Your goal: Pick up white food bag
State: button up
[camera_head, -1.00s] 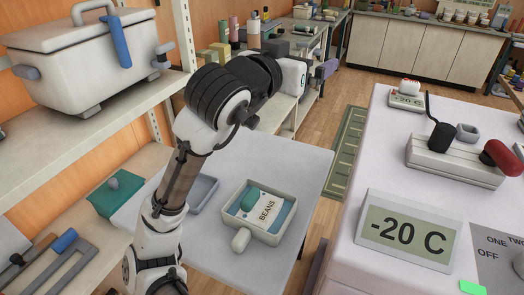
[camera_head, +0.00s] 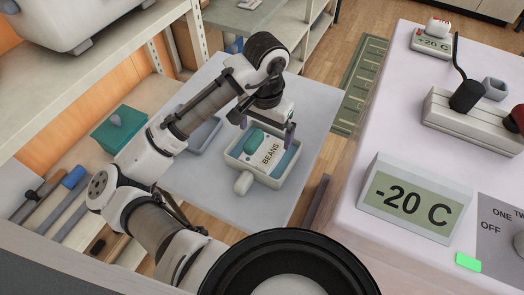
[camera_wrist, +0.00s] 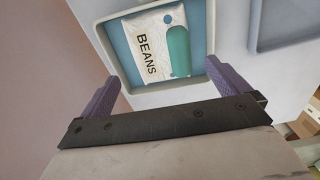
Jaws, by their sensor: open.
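The white food bag (camera_head: 269,152), printed BEANS, lies in a shallow cream tray with a blue inside (camera_head: 243,165) on the grey table. In the wrist view the bag (camera_wrist: 150,55) lies flat, with a teal rounded object (camera_wrist: 179,50) on or against one side of it. My gripper (camera_head: 267,130) is above the tray and points down. Its two purple fingers are spread wide and empty. In the wrist view the gripper (camera_wrist: 160,90) has its fingers on either side of the tray's near edge, with the bag beyond them.
An empty grey tray (camera_head: 205,134) sits left of the cream tray. A teal box (camera_head: 118,127) stands on the left shelf. A white unit with a -20 C display (camera_head: 411,201) is at the right. The table's front part (camera_head: 270,205) is clear.

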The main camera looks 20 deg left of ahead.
jog(key=shift+s+a+f, duration=0.1)
jog(key=shift+f, duration=1.35)
jog(key=shift+s+a+f, duration=0.1)
jog(key=shift+f, duration=1.35)
jog(key=c, duration=1)
jog(key=shift+r, duration=0.15)
notch_tip(320, 180, up, 20)
jog(key=shift+f+p, duration=0.1)
jog(key=shift+p, duration=0.45)
